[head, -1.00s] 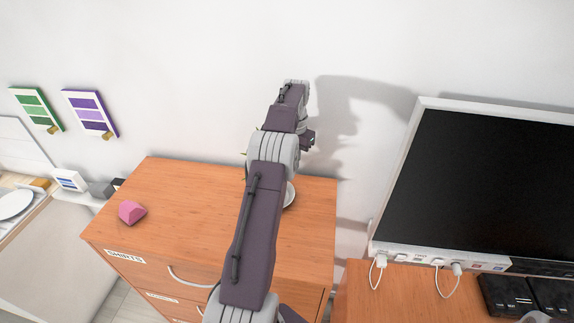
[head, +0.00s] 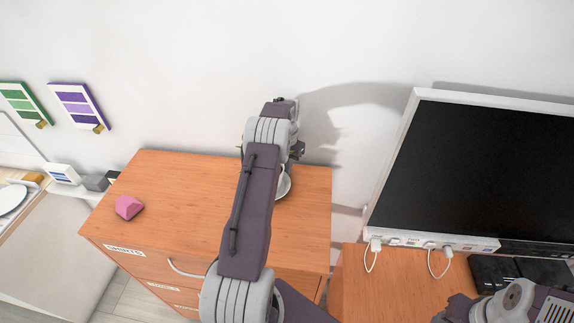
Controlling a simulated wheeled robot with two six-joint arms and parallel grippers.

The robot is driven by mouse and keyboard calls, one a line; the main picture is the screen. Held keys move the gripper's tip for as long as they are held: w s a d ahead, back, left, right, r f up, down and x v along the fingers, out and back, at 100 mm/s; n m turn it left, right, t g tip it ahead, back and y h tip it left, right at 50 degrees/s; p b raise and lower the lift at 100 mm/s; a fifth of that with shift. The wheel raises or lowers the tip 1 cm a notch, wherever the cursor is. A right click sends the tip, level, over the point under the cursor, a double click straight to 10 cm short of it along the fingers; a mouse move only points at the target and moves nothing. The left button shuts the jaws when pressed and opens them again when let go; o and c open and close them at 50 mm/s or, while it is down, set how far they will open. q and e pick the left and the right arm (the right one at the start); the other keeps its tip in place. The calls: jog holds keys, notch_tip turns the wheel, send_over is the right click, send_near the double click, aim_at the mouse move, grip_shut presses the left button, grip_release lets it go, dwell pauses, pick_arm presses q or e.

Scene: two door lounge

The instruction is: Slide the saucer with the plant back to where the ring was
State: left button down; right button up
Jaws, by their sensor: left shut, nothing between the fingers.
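The white saucer (head: 285,187) is on the wooden drawer top, near its back right, and only its right part shows. My left arm covers the rest of it. The plant is mostly or fully hidden behind the arm; small tips beside the wrist may be leaves, but I cannot tell. My left gripper (head: 297,150) is mostly hidden behind its own wrist, above and behind the saucer. It is shut and empty; contact with saucer or plant cannot be seen. No ring shows. Parts of my right arm show at the lower right, without a clear gripper.
The wooden drawer cabinet (head: 180,200) has bare top to the left of my arm. A pink block (head: 128,207) lies near its left edge. The wall is close behind. A monitor (head: 480,170) stands on a desk (head: 385,290) at right, with plugs and cables.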

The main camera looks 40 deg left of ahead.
pick_arm(q)
jog(key=shift+s+d+r, duration=0.2)
jog(key=shift+s+d, duration=0.15)
jog(key=shift+d, duration=0.15)
jog(key=shift+a+f, duration=0.1)
jog(key=shift+a+f+b, duration=0.15)
jog(key=shift+b, duration=0.2)
jog(key=shift+s+a+f+b, duration=0.1)
jog(key=shift+s+f+b, duration=0.05)
jog(key=shift+s+b, duration=0.25)
jog(key=shift+s, duration=0.75)
jog(key=shift+s+d+r, duration=0.25)
jog(key=shift+d+r, duration=0.05)
jog(key=shift+r, duration=0.05)
pick_arm(e)
jog(key=shift+s+d+f, duration=0.15)
jog(key=shift+d+f, duration=0.05)
jog(key=shift+f, duration=0.2)
jog(key=shift+s+d+f, duration=0.15)
jog(key=shift+f, duration=0.25)
